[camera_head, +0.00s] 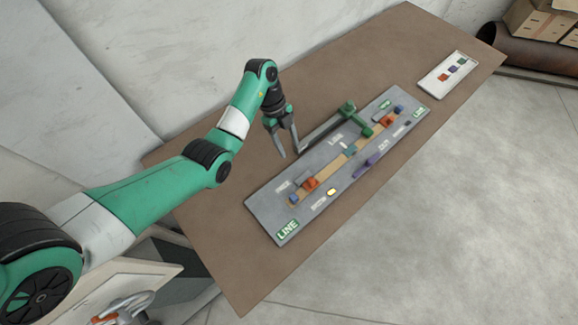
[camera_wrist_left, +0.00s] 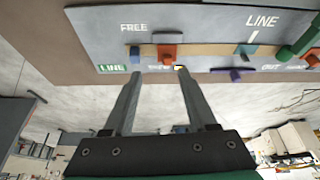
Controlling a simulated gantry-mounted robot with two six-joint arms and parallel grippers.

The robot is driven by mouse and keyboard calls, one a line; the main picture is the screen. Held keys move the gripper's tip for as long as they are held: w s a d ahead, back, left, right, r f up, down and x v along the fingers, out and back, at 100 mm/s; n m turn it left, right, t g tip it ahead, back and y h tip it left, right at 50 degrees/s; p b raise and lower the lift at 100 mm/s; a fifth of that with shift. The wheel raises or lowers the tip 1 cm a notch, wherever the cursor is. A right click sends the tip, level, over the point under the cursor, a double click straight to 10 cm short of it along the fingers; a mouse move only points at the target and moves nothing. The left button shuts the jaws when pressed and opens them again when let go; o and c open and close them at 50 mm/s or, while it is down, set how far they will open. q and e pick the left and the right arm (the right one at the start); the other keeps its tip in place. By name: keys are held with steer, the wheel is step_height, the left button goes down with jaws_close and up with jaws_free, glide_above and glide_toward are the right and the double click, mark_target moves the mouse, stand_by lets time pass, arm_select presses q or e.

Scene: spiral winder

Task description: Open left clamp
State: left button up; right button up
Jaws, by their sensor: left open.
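A grey panel (camera_head: 278,212) lies on the brown table, with a tan strip running along its length. The left clamp appears to be the orange piece (camera_head: 310,184) at the panel's near-left end, beside a small blue block (camera_head: 294,197). In the left wrist view the orange clamp (camera_wrist_left: 167,52) and blue block (camera_wrist_left: 135,54) are ahead of the fingertips. My left gripper (camera_head: 289,152) is open and empty, above the panel's back-left side and apart from the clamp. Its two fingers also show in the left wrist view (camera_wrist_left: 158,76). My right gripper is in neither view.
A green arm piece (camera_head: 348,109) stands at the panel's back edge. A purple piece (camera_head: 369,161) sits at the front edge, near a yellow button (camera_head: 331,191). Another orange clamp (camera_head: 387,121) is at the far end. A white tray (camera_head: 433,84) holds small coloured blocks.

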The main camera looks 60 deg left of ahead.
mark_target(311, 179)
arm_select(q)
steer(key=shift+m, duration=0.5)
steer(key=w+d+f+b, duration=0.1)
steer(key=d+f+b, duration=0.1)
steer(key=f, duration=0.2)
steer(key=w+d+f+b, duration=0.1)
steer(key=d+f+b, duration=0.1)
steer(key=d+f, duration=0.1)
steer(key=w+d+f+b, duration=0.1)
steer(key=d+f+b, duration=0.1)
steer(key=f, duration=0.3)
steer(key=shift+w+d+f, duration=0.1)
steer(key=shift+d+f, duration=0.2)
steer(key=shift+d, duration=0.45)
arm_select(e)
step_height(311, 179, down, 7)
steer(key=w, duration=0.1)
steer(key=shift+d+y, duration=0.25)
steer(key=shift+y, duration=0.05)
arm_select(q)
steer(key=shift+c, duration=0.3)
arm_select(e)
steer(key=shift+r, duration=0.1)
arm_select(q)
jaws_close()
